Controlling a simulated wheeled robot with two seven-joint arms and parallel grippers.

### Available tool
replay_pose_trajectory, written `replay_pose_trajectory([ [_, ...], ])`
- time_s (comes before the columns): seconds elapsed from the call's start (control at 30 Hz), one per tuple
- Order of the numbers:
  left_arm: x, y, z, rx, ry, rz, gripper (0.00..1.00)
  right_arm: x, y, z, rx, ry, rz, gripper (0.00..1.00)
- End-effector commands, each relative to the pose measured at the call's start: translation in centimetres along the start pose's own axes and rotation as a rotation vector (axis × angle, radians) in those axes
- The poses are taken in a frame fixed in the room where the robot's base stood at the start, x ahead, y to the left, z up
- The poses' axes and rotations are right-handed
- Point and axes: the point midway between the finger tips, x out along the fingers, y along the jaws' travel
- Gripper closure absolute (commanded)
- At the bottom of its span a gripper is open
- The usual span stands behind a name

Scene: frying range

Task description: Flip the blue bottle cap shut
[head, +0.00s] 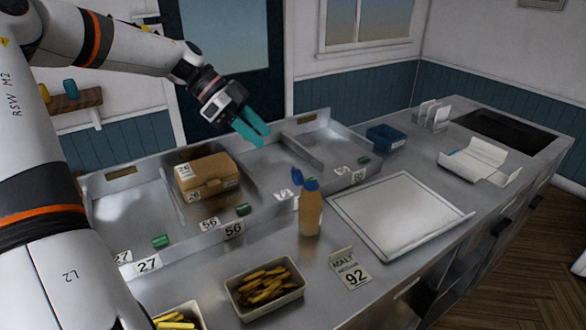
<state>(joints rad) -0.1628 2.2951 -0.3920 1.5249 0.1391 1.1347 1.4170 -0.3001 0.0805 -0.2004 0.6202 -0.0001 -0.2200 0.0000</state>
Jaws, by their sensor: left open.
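An amber bottle (311,214) stands upright on the steel counter, right of the picture's middle. Its blue cap (305,181) is at the top, with a lid part tilted up to the left, so the cap looks open. My left gripper (252,137), with teal fingers, is open and empty. It is in the air above and to the left of the bottle, apart from the cap. My right gripper does not show.
A cardboard box (207,177) sits in a steel bin behind the bottle. A white tray (398,213) lies right of it. Fry containers (264,291) and a sign numbered 92 (350,268) stand in front. A blue bin (385,137) is farther back.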

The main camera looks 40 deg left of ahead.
Motion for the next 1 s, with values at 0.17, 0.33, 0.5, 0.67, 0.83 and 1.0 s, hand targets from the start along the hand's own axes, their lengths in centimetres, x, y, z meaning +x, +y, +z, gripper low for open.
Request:
replay_pose_trajectory([
  [0.17,2.1,0.1,-5.2,-0.014,-0.361,0.004,0.59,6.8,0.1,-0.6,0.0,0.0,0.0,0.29],
  [0.33,3.5,0.1,-7.6,0.007,-0.634,-0.018,0.59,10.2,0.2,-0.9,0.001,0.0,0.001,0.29],
  [0.5,4.1,0.1,-8.2,0.025,-0.759,-0.035,0.59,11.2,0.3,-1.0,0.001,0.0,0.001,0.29],
  [0.67,4.8,0.0,-7.2,0.027,-0.775,-0.041,0.59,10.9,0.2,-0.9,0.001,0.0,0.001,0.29],
  [0.83,7.0,-0.2,-5.1,0.025,-0.775,-0.044,0.59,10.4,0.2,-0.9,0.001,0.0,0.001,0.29],
  [1.0,9.0,-0.2,-3.6,0.023,-0.768,-0.038,0.59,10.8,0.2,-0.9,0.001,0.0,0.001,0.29],
])
